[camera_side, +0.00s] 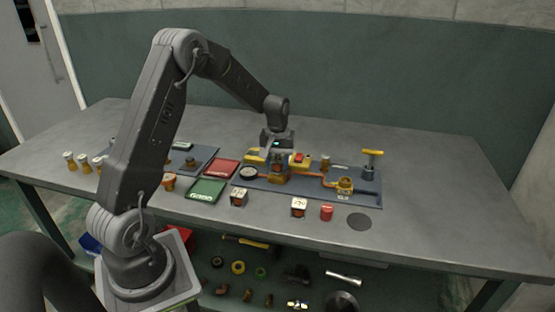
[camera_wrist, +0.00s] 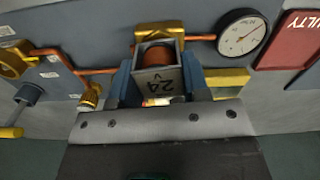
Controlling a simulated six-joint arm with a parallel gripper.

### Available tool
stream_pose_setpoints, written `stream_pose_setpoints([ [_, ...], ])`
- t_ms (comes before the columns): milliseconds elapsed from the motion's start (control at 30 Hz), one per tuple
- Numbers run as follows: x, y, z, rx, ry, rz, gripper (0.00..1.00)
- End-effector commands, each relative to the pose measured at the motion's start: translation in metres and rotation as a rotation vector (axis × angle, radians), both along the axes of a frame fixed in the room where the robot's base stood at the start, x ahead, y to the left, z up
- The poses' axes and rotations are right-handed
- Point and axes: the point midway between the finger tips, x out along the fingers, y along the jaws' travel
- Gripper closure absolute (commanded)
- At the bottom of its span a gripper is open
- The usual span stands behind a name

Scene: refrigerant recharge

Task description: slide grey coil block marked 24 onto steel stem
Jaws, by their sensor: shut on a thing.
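My gripper (camera_side: 278,155) is over the blue-grey plate (camera_side: 310,190) in the side view, pointing down. In the wrist view its two fingers are shut on the grey coil block marked 24 V (camera_wrist: 160,80), one on each side. The block is a grey frame around a copper-brown coil. In the side view the block is partly hidden under the gripper. A brass part (camera_wrist: 158,27) on the copper pipe line shows just beyond the block in the wrist view. The steel stem is not visible, and I cannot tell whether the block is around it.
A gauge (camera_side: 249,173) stands close to the left of the block. Two more coil blocks (camera_side: 239,198) (camera_side: 299,207) and a red cylinder (camera_side: 327,212) are in front of the plate. A green GOOD mat (camera_side: 207,190) and red mat (camera_side: 221,168) lie left. A yellow-topped tool (camera_side: 373,160) stands right.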

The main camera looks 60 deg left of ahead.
Motion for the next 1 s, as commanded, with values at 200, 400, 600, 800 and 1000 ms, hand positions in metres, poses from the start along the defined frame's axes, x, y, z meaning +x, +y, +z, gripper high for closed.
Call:
stream_pose_setpoints([
  [200, 0.000, 0.000, -0.005, -0.001, 0.001, 0.000, 0.80],
  [400, 0.000, 0.000, -0.009, 0.000, 0.000, 0.000, 0.80],
  [600, 0.000, 0.000, -0.013, 0.000, 0.000, 0.000, 0.80],
  [800, 0.000, 0.000, -0.013, 0.001, -0.001, 0.000, 0.40],
  [1000, 0.000, 0.000, -0.013, 0.000, 0.000, 0.000, 0.28],
])
